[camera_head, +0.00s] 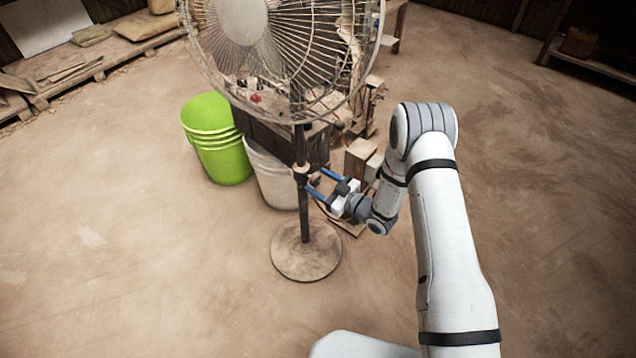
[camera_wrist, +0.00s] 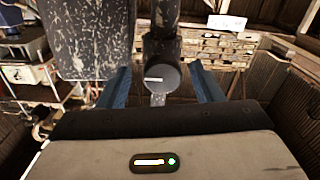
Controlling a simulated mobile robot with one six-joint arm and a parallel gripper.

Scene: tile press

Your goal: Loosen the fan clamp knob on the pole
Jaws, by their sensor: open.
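The pedestal fan has a wire cage (camera_head: 285,50) at the top of a dark pole (camera_head: 304,218) on a round, dusty base (camera_head: 305,252). The clamp (camera_head: 301,174) sits about midway on the pole. In the wrist view the dark round clamp knob (camera_wrist: 161,78) faces me, with a pale line across it, below the speckled pole (camera_wrist: 165,16). My gripper (camera_head: 314,183) is open, its blue fingers pointing at the clamp. In the wrist view the fingers of my gripper (camera_wrist: 163,88) stand on either side of the knob, with a gap on both sides.
A green bucket (camera_head: 218,150) and a white bucket (camera_head: 270,180) stand left of and behind the pole. A cluttered bench (camera_head: 278,125) and wooden blocks (camera_head: 360,158) stand behind. The floor (camera_head: 120,270) at the left front is clear.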

